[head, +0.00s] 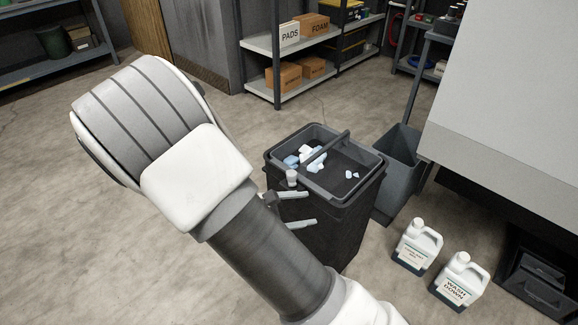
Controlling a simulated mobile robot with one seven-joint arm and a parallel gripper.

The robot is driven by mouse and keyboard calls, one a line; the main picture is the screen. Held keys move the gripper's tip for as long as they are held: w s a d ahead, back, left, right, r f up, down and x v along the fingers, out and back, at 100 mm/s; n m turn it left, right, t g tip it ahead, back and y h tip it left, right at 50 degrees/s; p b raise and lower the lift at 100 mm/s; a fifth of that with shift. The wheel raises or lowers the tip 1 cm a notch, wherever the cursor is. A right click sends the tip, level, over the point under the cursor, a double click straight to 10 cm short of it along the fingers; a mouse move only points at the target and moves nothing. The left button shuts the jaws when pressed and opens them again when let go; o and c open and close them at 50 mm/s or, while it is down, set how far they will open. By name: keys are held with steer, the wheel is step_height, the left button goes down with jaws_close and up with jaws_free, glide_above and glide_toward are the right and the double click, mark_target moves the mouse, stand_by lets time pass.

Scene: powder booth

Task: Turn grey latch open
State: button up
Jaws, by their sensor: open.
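A dark bin (350,215) stands on the floor in the middle of the head view, with a grey inner bucket and a raised bar handle (328,152) at its top. A small pale grey knob-like piece (291,178) shows at the bin's near left rim; I cannot tell for sure whether it is the grey latch. My gripper (311,209) reaches out from behind my arm. Its two pale fingers are apart, in front of the bin's left side and just below the knob-like piece. I see nothing between them. My arm hides the gripper's base and the bin's lower left.
White and pale blue scraps (312,156) lie in the bucket. A grey open bin (398,160) stands behind it. Two white jugs (417,245) (460,279) stand at right, below a large grey cabinet (510,95). Shelves (262,45) line the back. Floor at left is clear.

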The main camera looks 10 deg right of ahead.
mark_target(290, 179)
steer(key=w+a+f+n+t+y, duration=0.2)
steer(key=w+a+f+n+t, duration=0.3)
steer(key=a+f+n+t, duration=0.5)
steer(key=w+d+n+b, duration=0.1)
steer(key=w+d, duration=0.2)
steer(key=w, duration=0.1)
steer(key=w+d+r+n+b, duration=0.1)
steer(key=w+d, duration=0.3)
steer(key=w, duration=0.1)
steer(key=w+d+b, duration=0.1)
steer(key=w+d, duration=0.2)
steer(key=w, duration=0.1)
steer(key=shift+w+d+r+n+t, duration=0.2)
steer(key=shift+w+d+n+t, duration=0.05)
steer(key=shift+d+n+t, duration=0.15)
steer(key=shift+w+d+r+b, duration=0.15)
steer(key=shift+w+d+b, duration=0.2)
steer(key=shift+w, duration=0.2)
jaws_close()
